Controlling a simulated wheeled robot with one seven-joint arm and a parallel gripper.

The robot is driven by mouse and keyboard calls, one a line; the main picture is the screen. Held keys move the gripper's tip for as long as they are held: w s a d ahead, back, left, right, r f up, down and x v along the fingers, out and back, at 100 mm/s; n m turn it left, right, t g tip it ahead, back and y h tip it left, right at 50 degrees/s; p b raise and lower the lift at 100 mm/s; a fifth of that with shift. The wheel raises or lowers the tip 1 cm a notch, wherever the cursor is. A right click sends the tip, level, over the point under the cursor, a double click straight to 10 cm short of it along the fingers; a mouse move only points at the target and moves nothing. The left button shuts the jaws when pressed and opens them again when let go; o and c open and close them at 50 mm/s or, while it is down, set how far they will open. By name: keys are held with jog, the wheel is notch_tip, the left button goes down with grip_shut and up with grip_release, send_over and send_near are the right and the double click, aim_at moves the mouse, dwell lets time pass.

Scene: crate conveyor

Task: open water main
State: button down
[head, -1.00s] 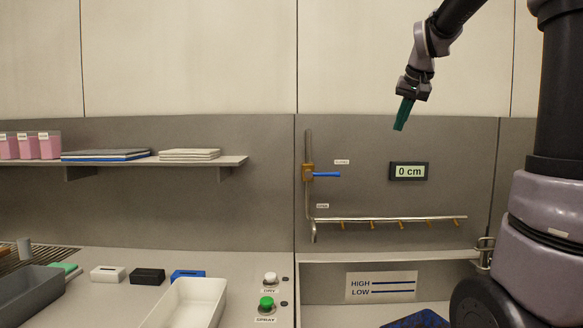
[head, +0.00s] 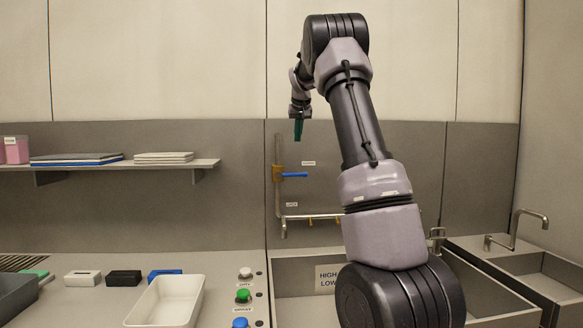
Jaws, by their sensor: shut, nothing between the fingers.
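The water main is a vertical pipe (head: 278,150) on the grey back panel, with a brass valve (head: 278,173) and a blue lever handle (head: 294,175) pointing right, level. A small label (head: 308,163) sits above the lever and another label (head: 291,204) below it; their text is too small to read now. My gripper (head: 298,130) has green fingers, is shut and empty, and points down. In the picture it is above the blue lever, apart from it. The spray pipe (head: 310,217) runs right from the lower end and is partly hidden by my arm.
A sink basin with a HIGH/LOW sign (head: 326,278) lies below the pipe. A white tray (head: 165,302), a green button (head: 243,296) and a shelf (head: 205,163) with stacked cloths are left. A faucet (head: 515,240) stands at the far right.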

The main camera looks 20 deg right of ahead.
send_over(296, 174)
notch_tip(296, 174, down, 8)
jog(key=shift+d, duration=0.1)
jog(key=shift+s+f, duration=0.2)
jog(key=shift+f, duration=1.95)
jog(key=shift+f+y, duration=0.2)
jog(key=shift+y, duration=0.1)
